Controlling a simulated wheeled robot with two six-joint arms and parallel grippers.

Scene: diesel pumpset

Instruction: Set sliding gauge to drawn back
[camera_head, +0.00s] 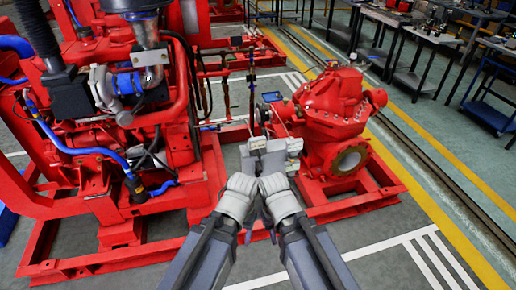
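My two arms come in from the bottom and meet in the middle of the view, their pale wrists side by side. My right gripper (287,145) is in front of the coupling area between the engine and the red pump (335,105). My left gripper (250,160) is close beside it, on the left. The grey and white finger parts overlap, so I cannot tell whether either is open or shut, or whether anything is held. I cannot clearly make out the sliding gauge. Thin rods (251,90) stand just behind the grippers.
The red diesel engine (110,100), with blue hoses, fills the left side. A red base frame (340,208) runs under the engine and pump. Workbenches (425,38) stand at the back right. The floor with yellow lines is clear on the right.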

